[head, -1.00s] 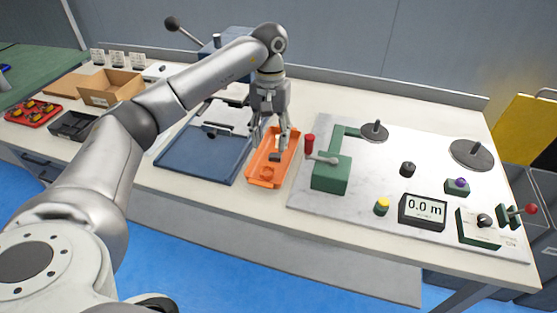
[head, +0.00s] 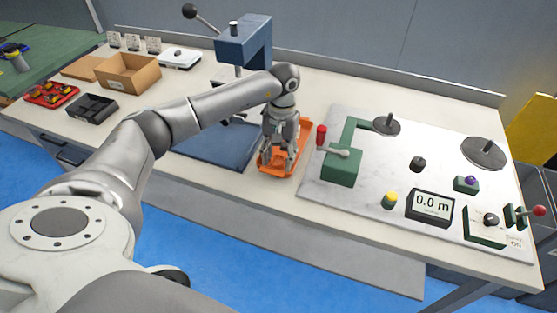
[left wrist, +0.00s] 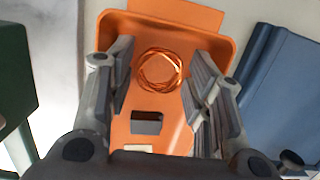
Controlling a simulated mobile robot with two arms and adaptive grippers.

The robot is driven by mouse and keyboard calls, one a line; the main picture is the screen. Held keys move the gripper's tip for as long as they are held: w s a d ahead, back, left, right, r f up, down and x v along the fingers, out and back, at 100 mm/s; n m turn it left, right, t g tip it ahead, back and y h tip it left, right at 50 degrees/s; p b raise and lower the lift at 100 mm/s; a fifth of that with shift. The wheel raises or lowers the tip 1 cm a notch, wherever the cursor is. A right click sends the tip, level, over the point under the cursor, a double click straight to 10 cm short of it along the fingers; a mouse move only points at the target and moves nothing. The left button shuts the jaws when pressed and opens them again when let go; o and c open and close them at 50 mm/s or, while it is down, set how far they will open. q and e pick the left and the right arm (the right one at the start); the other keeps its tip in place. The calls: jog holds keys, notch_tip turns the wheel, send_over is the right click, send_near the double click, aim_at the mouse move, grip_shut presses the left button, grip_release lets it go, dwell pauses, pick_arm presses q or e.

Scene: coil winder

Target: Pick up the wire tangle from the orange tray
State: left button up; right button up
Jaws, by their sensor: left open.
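The wire tangle (left wrist: 159,69) is a loose round coil of copper-orange wire. It lies on the floor of the orange tray (left wrist: 228,50), toward the tray's far end in the left wrist view. My left gripper (left wrist: 160,90) is open and empty, its fingers pointing down into the tray on either side of the tangle, apart from it. In the head view the orange tray (head: 297,160) is partly covered by my left gripper (head: 278,155), which hides the tangle there. My right gripper is not in view.
A small dark block (left wrist: 146,123) lies in the tray near the tangle. A cardboard box (head: 128,76) stands farther left.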

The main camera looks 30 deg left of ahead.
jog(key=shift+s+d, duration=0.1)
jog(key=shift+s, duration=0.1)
pick_arm(q)
jog(key=c, duration=0.6)
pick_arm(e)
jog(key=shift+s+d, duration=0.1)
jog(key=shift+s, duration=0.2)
pick_arm(q)
jog(key=shift+r, duration=0.15)
